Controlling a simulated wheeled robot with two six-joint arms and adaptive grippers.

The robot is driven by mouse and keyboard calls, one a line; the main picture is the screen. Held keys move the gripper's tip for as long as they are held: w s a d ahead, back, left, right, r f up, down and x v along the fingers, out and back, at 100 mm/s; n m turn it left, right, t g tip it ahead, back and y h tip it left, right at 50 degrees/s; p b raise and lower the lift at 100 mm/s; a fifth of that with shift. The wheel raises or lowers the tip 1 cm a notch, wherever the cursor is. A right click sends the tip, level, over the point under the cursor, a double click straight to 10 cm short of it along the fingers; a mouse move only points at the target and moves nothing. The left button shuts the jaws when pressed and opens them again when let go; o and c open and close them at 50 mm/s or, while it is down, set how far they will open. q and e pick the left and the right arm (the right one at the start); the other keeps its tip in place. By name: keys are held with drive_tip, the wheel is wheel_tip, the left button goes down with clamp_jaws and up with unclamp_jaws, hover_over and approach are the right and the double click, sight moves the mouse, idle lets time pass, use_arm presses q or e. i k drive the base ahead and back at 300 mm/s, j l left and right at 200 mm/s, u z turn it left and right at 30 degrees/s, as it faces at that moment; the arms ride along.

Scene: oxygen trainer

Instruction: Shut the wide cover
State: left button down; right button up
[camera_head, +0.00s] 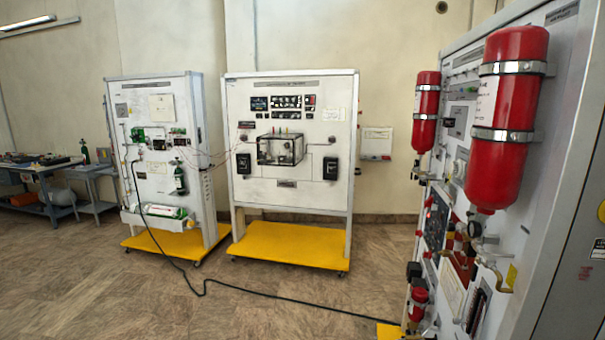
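I cannot tell which thing is the wide cover. The middle trainer panel (315,108) is white and carries a clear box with a dark frame (282,150); whether a cover on it is open or shut is too small to tell. The left trainer panel (190,95) carries small fittings and a green cylinder low down. The right trainer panel (555,70) is close and seen at a slant, with a large red cylinder (508,118) and a smaller red cylinder (426,110) on it. Neither of my grippers is in view.
Yellow base plates (290,246) stick out under the panels at floor level. A black cable (270,297) runs across the floor from the left panel towards the right one. A workbench (40,170) stands at the far left. The tiled floor (110,290) in front is otherwise clear.

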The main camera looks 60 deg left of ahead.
sight(441, 183)
drive_tip(key=u, duration=1.8)
drive_tip(key=i+j+u, duration=0.15)
drive_tip(key=i+u, duration=0.15)
drive_tip(key=i, duration=0.15)
drive_tip(key=i+u, duration=0.25)
drive_tip(key=i, duration=3.45)
drive_tip(key=i+z, duration=0.1)
drive_tip(key=z, duration=0.8)
drive_tip(key=i+j+z, duration=0.1)
drive_tip(key=z, duration=0.3)
drive_tip(key=j+z, duration=0.1)
drive_tip(key=z, duration=3.6)
drive_tip(key=j, duration=0.1)
